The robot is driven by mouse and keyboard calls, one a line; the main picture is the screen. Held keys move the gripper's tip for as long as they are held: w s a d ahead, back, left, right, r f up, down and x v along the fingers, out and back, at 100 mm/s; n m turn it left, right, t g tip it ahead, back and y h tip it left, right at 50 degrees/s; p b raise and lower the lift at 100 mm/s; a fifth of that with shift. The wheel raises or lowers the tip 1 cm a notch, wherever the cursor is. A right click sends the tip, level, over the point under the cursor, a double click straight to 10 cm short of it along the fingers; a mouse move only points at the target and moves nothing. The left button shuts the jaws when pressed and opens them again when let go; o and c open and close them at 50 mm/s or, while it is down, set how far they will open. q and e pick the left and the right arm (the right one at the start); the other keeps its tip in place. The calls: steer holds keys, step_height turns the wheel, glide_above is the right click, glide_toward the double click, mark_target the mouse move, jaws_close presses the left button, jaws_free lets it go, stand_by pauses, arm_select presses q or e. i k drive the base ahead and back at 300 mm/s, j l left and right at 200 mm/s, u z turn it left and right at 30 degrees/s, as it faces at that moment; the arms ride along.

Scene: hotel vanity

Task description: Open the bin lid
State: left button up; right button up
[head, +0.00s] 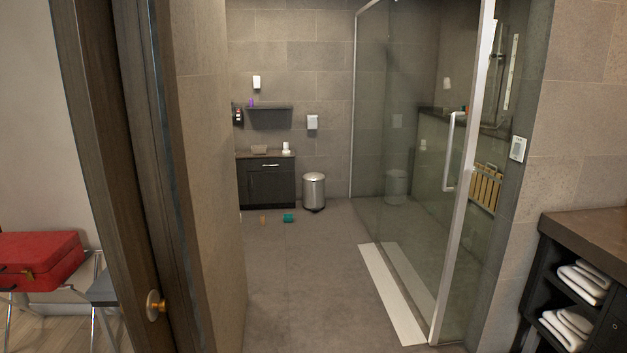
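A silver cylindrical bin (314,193) stands on the floor at the far end of the bathroom, to the right of a dark cabinet. Its domed lid (314,176) looks shut. A dim image of a bin also shows in the shower glass to its right. Neither of my grippers is in the head view.
A dark cabinet (266,184) stands against the back wall. A teal item (288,217) and a small orange item (263,219) lie on the floor before it. The glass shower door (410,150) is at right. A door frame (112,180) stands at left. The middle floor is clear.

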mark_target(314, 176)
steer(key=i, duration=6.45)
steer(key=i+j+u, duration=0.05)
steer(key=j, duration=0.3)
